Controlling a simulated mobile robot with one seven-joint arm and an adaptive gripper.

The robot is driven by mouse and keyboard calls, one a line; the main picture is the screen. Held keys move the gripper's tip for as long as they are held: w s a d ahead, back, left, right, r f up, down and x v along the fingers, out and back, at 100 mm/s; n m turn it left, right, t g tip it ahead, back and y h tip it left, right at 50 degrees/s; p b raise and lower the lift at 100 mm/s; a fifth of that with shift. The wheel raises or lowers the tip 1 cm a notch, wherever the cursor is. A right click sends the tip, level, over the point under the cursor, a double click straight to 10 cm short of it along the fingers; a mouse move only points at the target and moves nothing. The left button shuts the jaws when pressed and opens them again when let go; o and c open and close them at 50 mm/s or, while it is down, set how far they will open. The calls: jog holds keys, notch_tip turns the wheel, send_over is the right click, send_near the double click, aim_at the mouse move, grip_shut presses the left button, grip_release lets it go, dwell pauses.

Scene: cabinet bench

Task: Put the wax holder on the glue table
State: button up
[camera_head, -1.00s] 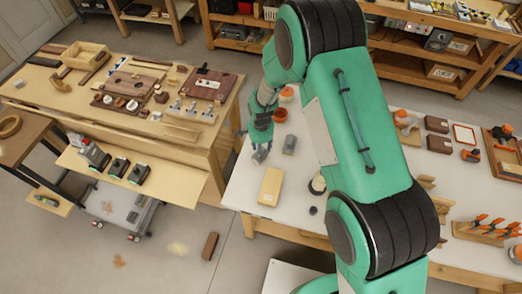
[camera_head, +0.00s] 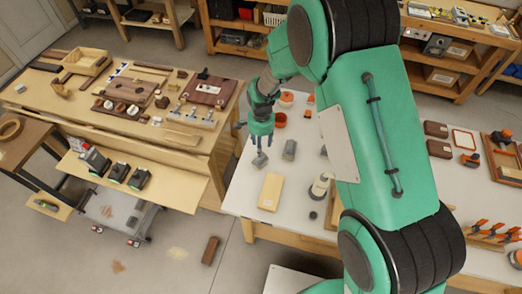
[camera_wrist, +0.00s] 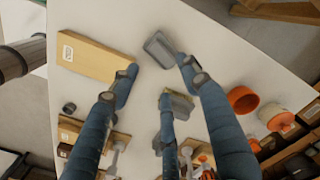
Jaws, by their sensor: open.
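A small grey dish-like piece (camera_head: 260,160) lies on the white-topped table, near its left edge, and also shows in the wrist view (camera_wrist: 160,48). A second grey block (camera_head: 289,149) stands to its right, partly behind a finger in the wrist view (camera_wrist: 178,104). I cannot tell for sure which is the wax holder. My gripper (camera_head: 257,146) points down close above the dish-like piece. Its blue fingers (camera_wrist: 158,85) are spread and empty, with the dish-like piece beyond the upper two tips. No table is marked as the glue table; the white table (camera_head: 243,185) and a wooden bench (camera_head: 190,140) show.
A pale labelled block (camera_head: 270,192) and orange pots (camera_head: 280,119) are near my gripper. A white bottle-like item (camera_head: 320,186) stands close to my arm. The wooden bench holds many parts; its front right has some room.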

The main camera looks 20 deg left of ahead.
jog(key=shift+r, duration=2.05)
jog(key=s+d+r+n+t, duration=0.1)
jog(key=s+d+r, duration=0.2)
jog(key=d+r, duration=1)
jog(key=s+d+r+n+t, duration=0.1)
jog(key=s+d+r+t, duration=0.15)
jog(key=d+r, duration=1.1)
jog(key=s+d+r+n, duration=0.1)
jog(key=s+d+r, duration=0.3)
jog(key=s, duration=0.3)
jog(key=s+d+r+t, duration=0.1)
jog(key=s+d+r, duration=0.3)
jog(key=s, duration=0.4)
jog(key=s+d+r+n+t, duration=0.1)
jog(key=s+d+r, duration=0.4)
jog(key=s, duration=0.2)
jog(key=shift+s+r+n, duration=0.25)
jog(key=shift+s+n, duration=0.05)
